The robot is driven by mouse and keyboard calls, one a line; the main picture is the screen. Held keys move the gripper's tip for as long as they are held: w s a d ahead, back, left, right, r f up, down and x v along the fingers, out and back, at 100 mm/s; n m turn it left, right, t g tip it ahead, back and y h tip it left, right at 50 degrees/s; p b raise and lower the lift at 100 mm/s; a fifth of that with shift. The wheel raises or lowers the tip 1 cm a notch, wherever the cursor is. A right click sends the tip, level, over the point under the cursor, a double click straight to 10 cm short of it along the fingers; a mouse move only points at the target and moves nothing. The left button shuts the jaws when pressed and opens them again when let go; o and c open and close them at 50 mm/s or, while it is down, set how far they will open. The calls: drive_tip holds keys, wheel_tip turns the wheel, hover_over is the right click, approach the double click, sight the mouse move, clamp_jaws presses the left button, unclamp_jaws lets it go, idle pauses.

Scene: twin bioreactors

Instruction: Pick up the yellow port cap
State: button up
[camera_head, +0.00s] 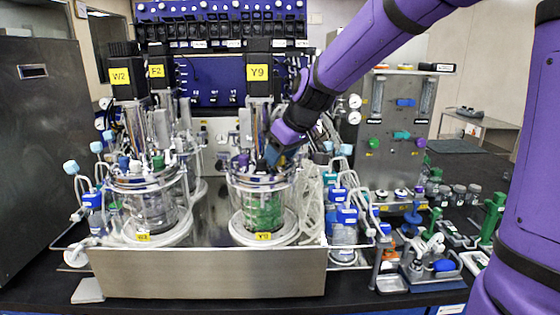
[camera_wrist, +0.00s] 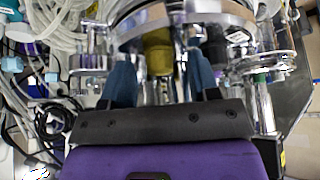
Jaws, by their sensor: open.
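The yellow port cap (camera_wrist: 158,50) shows in the wrist view, under the metal rim of a vessel top. My gripper (camera_wrist: 161,64) is open, with one blue finger on each side of the cap. The cap stands between the fingers with a visible gap on both sides. I cannot tell how far the fingers reach along it. In the head view my gripper (camera_head: 273,156) is at the head plate of the right bioreactor (camera_head: 262,212), which has green contents. The cap is not distinguishable in the head view.
The left bioreactor (camera_head: 146,205) stands close by on the same metal base (camera_head: 208,273). Motor Y9 (camera_head: 258,78) rises above the right vessel. Clear tubing (camera_head: 311,200) and blue-capped bottles (camera_head: 344,215) crowd its right side. Pale tubing (camera_wrist: 60,18) also shows in the wrist view.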

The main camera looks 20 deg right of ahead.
drive_tip(key=shift+f, duration=0.1)
drive_tip(key=c, duration=1)
